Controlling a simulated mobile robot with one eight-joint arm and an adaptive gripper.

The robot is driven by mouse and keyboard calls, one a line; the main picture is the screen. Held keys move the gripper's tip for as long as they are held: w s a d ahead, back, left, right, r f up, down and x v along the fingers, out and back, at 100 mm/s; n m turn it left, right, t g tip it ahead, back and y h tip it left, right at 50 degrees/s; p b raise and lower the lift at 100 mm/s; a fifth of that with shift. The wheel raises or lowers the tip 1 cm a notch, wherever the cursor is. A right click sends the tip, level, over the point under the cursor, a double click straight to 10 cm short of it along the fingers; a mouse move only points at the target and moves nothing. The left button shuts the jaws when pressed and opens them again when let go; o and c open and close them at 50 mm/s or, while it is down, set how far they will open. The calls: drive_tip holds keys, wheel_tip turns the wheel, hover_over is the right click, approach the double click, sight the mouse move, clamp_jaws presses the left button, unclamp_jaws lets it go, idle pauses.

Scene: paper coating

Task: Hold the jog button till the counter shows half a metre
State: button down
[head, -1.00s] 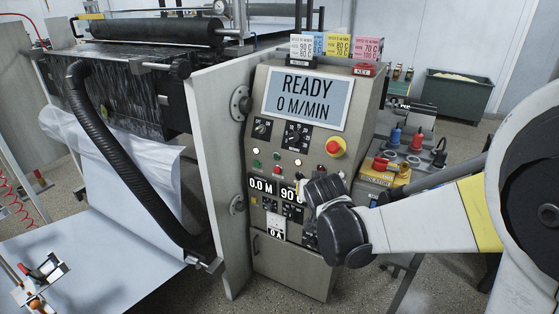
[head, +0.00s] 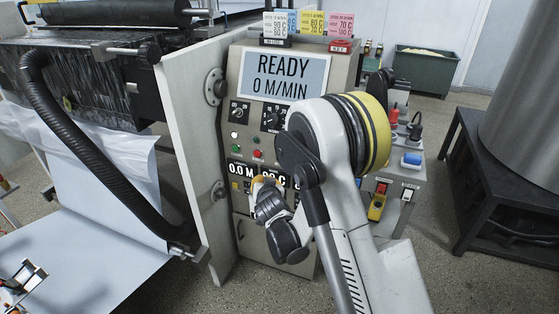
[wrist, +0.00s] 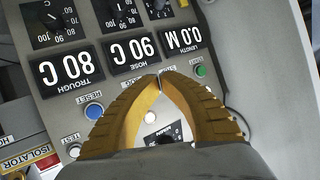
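The length counter (wrist: 182,39) appears upside down in the wrist view and reads 0.0 M. It is on the control panel (head: 240,148). My gripper (wrist: 159,77) has its yellow fingers with their tips together and nothing visible between them. The tips appear over the panel just below the length and hose displays; I cannot tell whether they touch it. A green button (wrist: 200,71) lies beside the tips, on the length display's side. Its label is too small to read, and I cannot tell which button is jog. In the head view my gripper (head: 257,181) covers part of the lower panel.
The main screen (head: 285,76) reads READY, 0 M/MIN. A blue reset button (wrist: 94,111) and a knob (wrist: 164,135) partly behind the fingers are near the gripper. The hose display (wrist: 129,54) reads 90 C. A black hose (head: 90,150) and white web (head: 100,190) lie left.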

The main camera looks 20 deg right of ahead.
sight(280, 159)
drive_tip(key=shift+w+d, duration=0.85)
drive_tip(key=shift+w, duration=0.35)
drive_tip(key=shift+w+d, duration=0.9)
drive_tip(key=shift+w, duration=0.3)
drive_tip(key=shift+w+d, duration=0.85)
drive_tip(key=shift+w, duration=0.35)
drive_tip(key=shift+w+d, duration=0.2)
drive_tip(key=shift+w, duration=0.15)
